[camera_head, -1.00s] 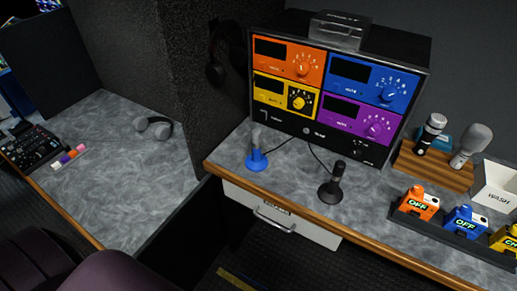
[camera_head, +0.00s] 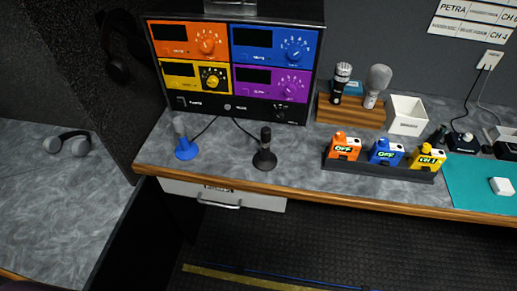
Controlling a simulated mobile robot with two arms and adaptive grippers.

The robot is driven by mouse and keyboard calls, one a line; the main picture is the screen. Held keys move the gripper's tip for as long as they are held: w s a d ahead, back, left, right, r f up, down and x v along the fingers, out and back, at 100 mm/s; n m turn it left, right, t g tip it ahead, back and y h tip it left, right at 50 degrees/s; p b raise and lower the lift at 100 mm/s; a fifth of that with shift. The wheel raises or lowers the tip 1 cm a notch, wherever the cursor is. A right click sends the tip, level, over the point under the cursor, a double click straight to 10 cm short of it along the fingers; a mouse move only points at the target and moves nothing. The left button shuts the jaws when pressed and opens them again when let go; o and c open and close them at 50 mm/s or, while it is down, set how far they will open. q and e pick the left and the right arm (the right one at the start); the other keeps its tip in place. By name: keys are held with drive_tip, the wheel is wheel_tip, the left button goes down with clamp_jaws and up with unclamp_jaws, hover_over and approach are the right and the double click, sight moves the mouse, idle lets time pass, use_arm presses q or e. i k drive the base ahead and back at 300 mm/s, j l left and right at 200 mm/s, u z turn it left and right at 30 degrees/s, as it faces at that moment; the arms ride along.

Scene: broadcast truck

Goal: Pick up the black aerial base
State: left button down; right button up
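The black aerial base (camera_head: 264,160) stands upright on the grey counter, in front of the rack of coloured panels. It has a round foot and a short dark stem, and a black cable runs from near it back toward the rack. A blue aerial base (camera_head: 187,150) with a grey stem stands to its left. Neither of my grippers shows in the head view.
The rack (camera_head: 232,109) stands behind the bases. To the right are a black tray (camera_head: 378,173) of orange, blue and yellow packs, a wooden microphone stand (camera_head: 349,112) and a white box (camera_head: 406,116). A drawer (camera_head: 222,195) sits under the counter.

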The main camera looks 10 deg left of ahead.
sight(264, 160)
drive_tip(key=l+u, duration=0.25)
drive_tip(key=l, duration=0.15)
drive_tip(key=k+l+u, duration=0.25)
drive_tip(key=l+u, duration=0.25)
drive_tip(key=l, duration=0.2)
drive_tip(key=k+l+u, duration=0.3)
drive_tip(key=i+l, duration=0.05)
drive_tip(key=i, duration=0.05)
